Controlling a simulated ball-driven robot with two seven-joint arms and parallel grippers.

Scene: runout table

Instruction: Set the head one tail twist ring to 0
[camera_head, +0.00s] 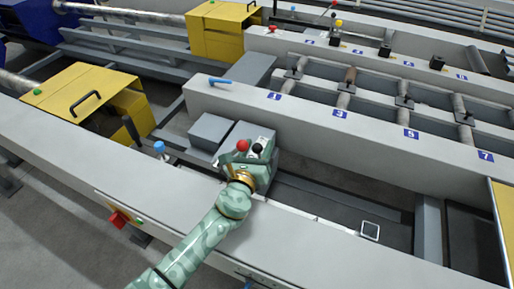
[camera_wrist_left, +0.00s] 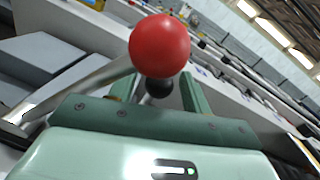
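A grey head box (camera_head: 262,133) stands on the near beam, with a red ball knob (camera_head: 243,146) and a black knob (camera_head: 257,148) at its top. My left gripper (camera_head: 240,160) is at this box, close to the knobs. In the left wrist view the red ball (camera_wrist_left: 160,45) is large, just beyond the gripper, and the black knob (camera_wrist_left: 159,88) shows behind it, between the fingers. The fingers (camera_wrist_left: 158,92) stand apart, with no clear contact on either. I cannot make out a twist ring or its marks; the gripper and knobs cover part of the box. My right gripper is out of view.
A smaller grey box (camera_head: 210,131) sits left of the head box. A blue-topped post (camera_head: 159,147) and a yellow cover (camera_head: 75,88) lie further left. The far beam (camera_head: 300,108) carries blue number plates. A red button (camera_head: 118,219) is on the near side.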

